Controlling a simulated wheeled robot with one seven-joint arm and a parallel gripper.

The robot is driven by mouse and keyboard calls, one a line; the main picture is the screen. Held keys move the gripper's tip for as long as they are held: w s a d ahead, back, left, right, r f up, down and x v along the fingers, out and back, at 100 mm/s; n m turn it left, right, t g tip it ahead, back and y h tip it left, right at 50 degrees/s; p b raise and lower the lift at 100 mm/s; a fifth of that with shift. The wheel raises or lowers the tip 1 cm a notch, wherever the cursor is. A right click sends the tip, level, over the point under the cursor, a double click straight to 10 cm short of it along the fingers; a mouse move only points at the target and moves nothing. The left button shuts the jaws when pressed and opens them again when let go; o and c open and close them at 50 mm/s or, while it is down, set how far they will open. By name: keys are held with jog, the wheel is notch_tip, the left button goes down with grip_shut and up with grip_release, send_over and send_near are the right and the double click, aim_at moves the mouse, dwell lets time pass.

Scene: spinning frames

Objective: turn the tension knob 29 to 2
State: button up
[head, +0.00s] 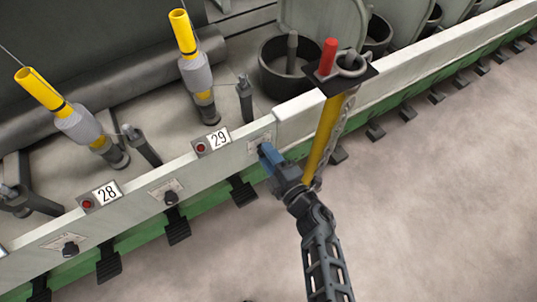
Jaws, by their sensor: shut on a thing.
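The number plate 29 (219,139) sits on top of the white rail, with a small red light beside it. My gripper (265,151) reaches up from the lower right to the front of the rail, right of plate 29. It is shut on the tension knob there, and its blue fingers hide the knob and the setting it points to. Part of the knob's pale dial plate (259,138) shows above the fingers. Another black knob (171,197) with its own dial plate sits lower left, between plates 28 and 29.
A yellow post (323,137) with a chain and a red-handled holder (328,57) stands close to the right of my gripper. Black pedals (243,192) stick out below the green strip. Yellow bobbins (183,33) stand behind the rail. The floor (430,200) at right is clear.

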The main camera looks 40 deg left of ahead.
jog(key=o, duration=1)
jog(key=shift+o, duration=0.2)
jog(key=p+v, duration=0.2)
jog(key=v, duration=0.5)
jog(key=shift+s+d, duration=0.15)
jog(key=shift+d, duration=0.25)
jog(key=s+d+r+m+t+h+p, duration=0.1)
jog(key=s+d+r+m+t+h, duration=0.2)
jog(key=s+d+r+m, duration=0.3)
jog(key=s+d+r+m+t+h, duration=0.3)
jog(key=s+d+r+m+h, duration=0.3)
jog(key=d, duration=0.8)
jog(key=s+d+r+m+t+h+p, duration=0.1)
jog(key=s+d+r+m+t+h, duration=0.2)
jog(key=s+d+r+m, duration=0.5)
jog(key=s+d+m+h, duration=0.1)
jog(key=d+m, duration=0.2)
jog(key=shift+m+t+p, duration=0.3)
jog(key=shift+p, duration=0.05)
jog(key=s+d+r+m+h, duration=0.1)
jog(key=r, duration=0.2)
jog(key=s+d+r+m+h, duration=0.1)
jog(key=s+d+r+m, duration=0.1)
jog(key=r, duration=0.1)
jog(key=s+d+r+m+g+h, duration=0.1)
jog(key=r, duration=0.2)
jog(key=shift+s+d+r+m, duration=0.1)
jog(key=shift+s+d+m, duration=0.2)
jog(key=shift+d+m, duration=0.1)
